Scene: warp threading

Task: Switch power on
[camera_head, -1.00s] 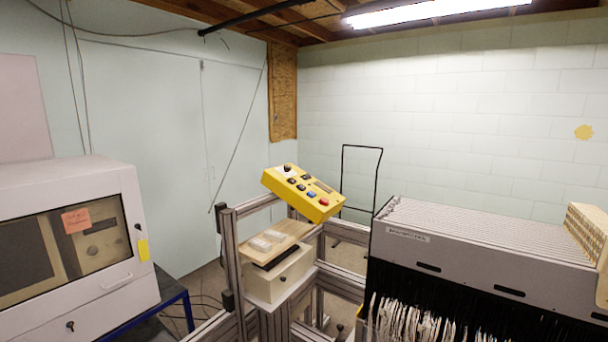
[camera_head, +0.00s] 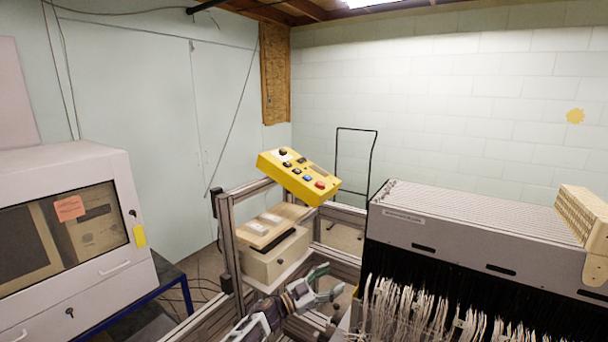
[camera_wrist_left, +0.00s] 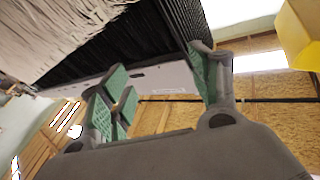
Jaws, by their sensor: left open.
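The yellow control box (camera_head: 298,177) is mounted tilted on the metal frame in the middle of the head view. Its top carries several black buttons, a blue one, a red one and a dark round knob (camera_head: 283,152). I cannot tell from here which control is the power switch. My left gripper (camera_head: 328,284) is open and empty, below and apart from the box, in front of the frame. In the left wrist view its green-padded fingers (camera_wrist_left: 160,95) are spread with nothing between them. A yellow corner of the box (camera_wrist_left: 298,35) shows at the upper right there. My right gripper is not in view.
A grey machine (camera_head: 450,235) with hanging white threads stands close to the right of my left gripper. A beige box (camera_head: 275,262) sits on the frame under the control box. A white cabinet (camera_head: 65,225) stands at the left. The air above the control box is clear.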

